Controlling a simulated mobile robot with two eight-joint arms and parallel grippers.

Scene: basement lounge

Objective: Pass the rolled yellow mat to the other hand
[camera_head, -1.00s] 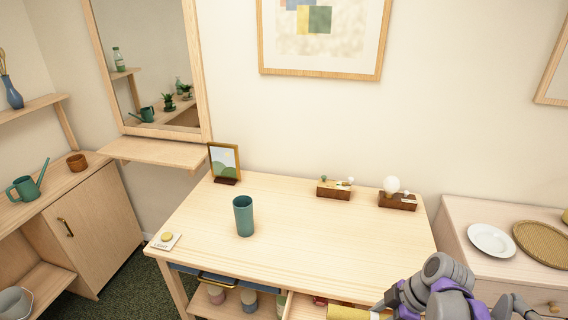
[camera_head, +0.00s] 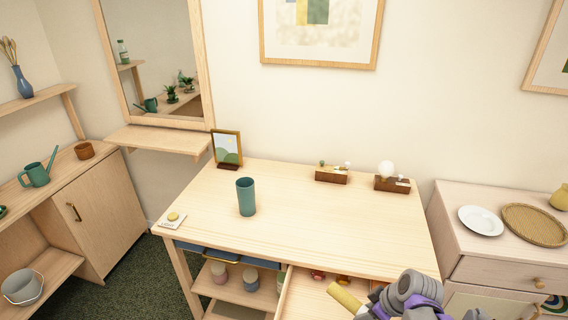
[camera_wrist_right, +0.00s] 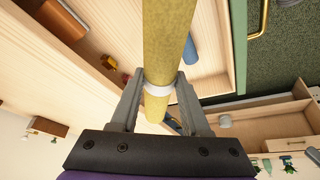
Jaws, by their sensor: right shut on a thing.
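The rolled yellow mat (camera_head: 345,298) is at the bottom of the head view, in front of the table and over the open drawer. In the right wrist view the mat (camera_wrist_right: 168,45) runs up between the fingers, with a pale band around it. My right gripper (camera_wrist_right: 160,88) is shut on the mat near that band. In the head view my right arm's grey and purple parts show at the bottom right, and the fingertips are hard to make out there. My left gripper is not in view.
The wooden table (camera_head: 300,220) holds a teal cup (camera_head: 246,197), a picture frame (camera_head: 227,148) and two wooden blocks at the back. An open drawer (camera_head: 300,295) with small items juts out at the front. The table's middle is clear.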

